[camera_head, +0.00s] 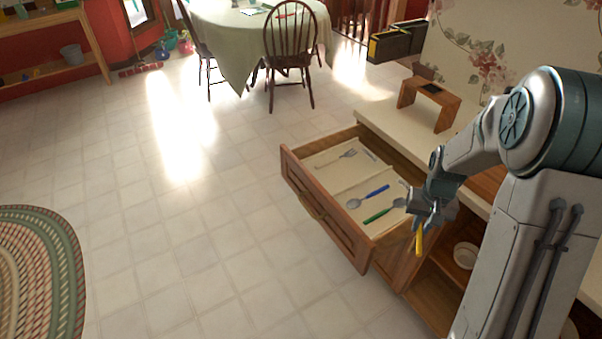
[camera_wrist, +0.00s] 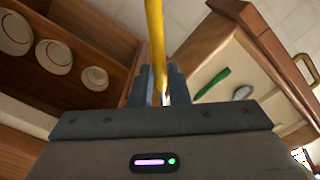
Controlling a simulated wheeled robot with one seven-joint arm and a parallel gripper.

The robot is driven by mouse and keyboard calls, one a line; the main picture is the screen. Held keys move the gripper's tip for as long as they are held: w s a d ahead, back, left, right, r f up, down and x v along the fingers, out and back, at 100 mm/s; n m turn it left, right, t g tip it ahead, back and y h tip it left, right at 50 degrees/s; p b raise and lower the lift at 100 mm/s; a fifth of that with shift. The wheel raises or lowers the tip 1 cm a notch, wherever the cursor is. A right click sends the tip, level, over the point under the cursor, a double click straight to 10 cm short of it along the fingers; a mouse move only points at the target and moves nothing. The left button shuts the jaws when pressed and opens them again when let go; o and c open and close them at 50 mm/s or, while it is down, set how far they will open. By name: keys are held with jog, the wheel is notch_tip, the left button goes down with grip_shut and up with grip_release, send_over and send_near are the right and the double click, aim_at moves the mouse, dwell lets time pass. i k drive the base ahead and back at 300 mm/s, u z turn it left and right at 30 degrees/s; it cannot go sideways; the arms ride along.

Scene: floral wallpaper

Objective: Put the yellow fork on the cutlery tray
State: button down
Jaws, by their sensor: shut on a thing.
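My gripper (camera_head: 428,212) is shut on the yellow fork (camera_head: 419,241), which hangs down from it by the near right corner of the open drawer. In the wrist view the yellow handle of the fork (camera_wrist: 155,40) runs up from between the fingers (camera_wrist: 158,88); its other end is mostly hidden by the gripper. The cutlery tray (camera_head: 335,178) is a cream insert inside the open wooden drawer (camera_head: 335,218). It holds a blue-handled spoon (camera_head: 368,196), a green-handled spoon (camera_head: 384,212) and a grey fork (camera_head: 337,157). The gripper hides the tray's right end.
Open shelves with white bowls (camera_head: 466,255) lie below and right of the drawer; several bowls (camera_wrist: 54,57) show in the wrist view. A wooden stand (camera_head: 430,104) is on the counter (camera_head: 392,128). The floor left of the drawer is clear.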

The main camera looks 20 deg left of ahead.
aim_at(348, 173)
jog(key=u, duration=2.05)
jog(key=i, duration=2.4)
jog(key=z, duration=3.55)
jog(key=i, duration=0.5)
jog(key=u, duration=0.1)
